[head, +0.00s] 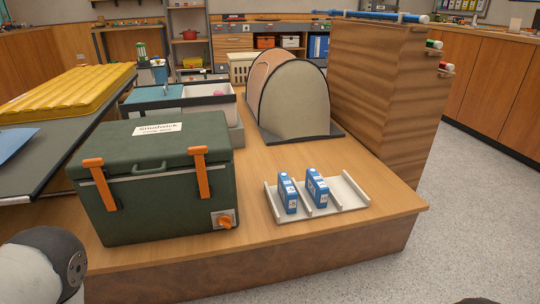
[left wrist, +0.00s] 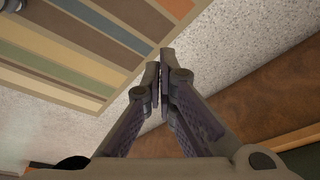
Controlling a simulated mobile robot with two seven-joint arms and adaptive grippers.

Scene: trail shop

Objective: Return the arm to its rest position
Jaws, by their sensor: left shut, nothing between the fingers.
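My left gripper (left wrist: 162,78) shows in the left wrist view, with its two fingertips together and nothing between them. It hangs over speckled grey floor, between a striped rug and a wooden side panel. In the head view only a white and dark joint of my left arm shows at the lower left edge; the gripper itself is out of that view. My right gripper is not in view; a small dark shape at the bottom right edge is too little to identify.
A wooden platform (head: 262,241) carries a green cooler (head: 150,190) with orange latches, a white tray (head: 350,203) holding two blue boxes (head: 317,188), and a dome tent model (head: 295,100). A tall wooden block (head: 375,100) stands behind right. Floor (head: 470,230) at right is clear.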

